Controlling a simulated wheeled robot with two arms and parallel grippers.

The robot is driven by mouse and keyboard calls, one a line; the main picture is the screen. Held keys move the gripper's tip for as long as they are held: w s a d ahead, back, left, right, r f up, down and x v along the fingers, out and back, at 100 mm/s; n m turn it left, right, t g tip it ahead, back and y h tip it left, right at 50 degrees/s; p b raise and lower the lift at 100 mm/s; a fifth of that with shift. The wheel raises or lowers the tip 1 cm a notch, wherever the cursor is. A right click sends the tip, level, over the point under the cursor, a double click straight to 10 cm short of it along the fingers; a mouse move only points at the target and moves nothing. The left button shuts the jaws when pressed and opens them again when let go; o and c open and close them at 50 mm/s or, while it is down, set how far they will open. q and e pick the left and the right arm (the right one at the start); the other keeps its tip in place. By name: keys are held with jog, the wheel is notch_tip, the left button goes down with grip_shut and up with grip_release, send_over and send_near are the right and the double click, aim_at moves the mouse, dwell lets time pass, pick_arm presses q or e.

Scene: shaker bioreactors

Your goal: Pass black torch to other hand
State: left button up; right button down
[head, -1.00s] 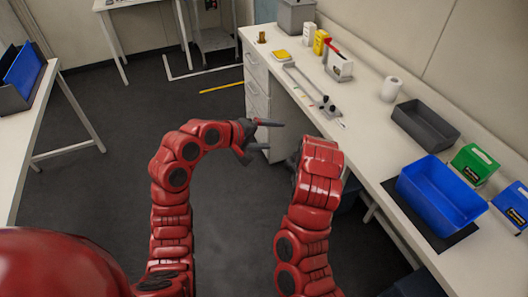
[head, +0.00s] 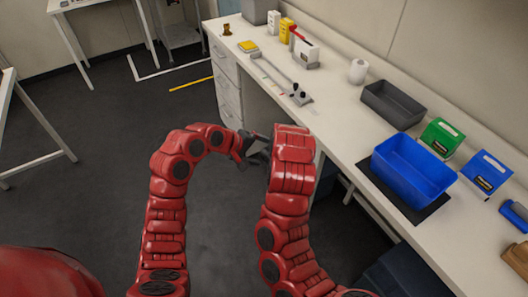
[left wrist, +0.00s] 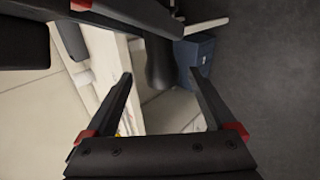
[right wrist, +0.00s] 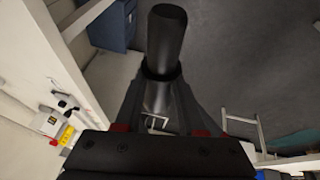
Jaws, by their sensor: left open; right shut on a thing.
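The black torch (right wrist: 166,40) is a dark cylinder with a wider head, gripped between the fingers of my right gripper (right wrist: 160,85) in the right wrist view. In the left wrist view the torch (left wrist: 160,62) lies just beyond and between the spread fingertips of my left gripper (left wrist: 160,78), which is open. I cannot tell whether those fingers touch it. In the head view my left gripper (head: 252,150) is close beside the right arm's wrist. The right gripper and the torch are hidden behind that arm there.
To the right runs a long white bench (head: 338,115) with a blue bin (head: 412,172), a grey tray (head: 391,106), a green box (head: 440,138) and a paper roll (head: 357,71). Drawers (head: 229,90) stand under its far end. Dark floor is open on the left.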

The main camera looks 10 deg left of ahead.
pick_arm(q)
jog(key=shift+x, duration=0.75)
jog(key=shift+r, duration=0.1)
jog(key=c, duration=1.3)
grip_shut()
pick_arm(e)
jog(key=shift+c, duration=2.1)
grip_release()
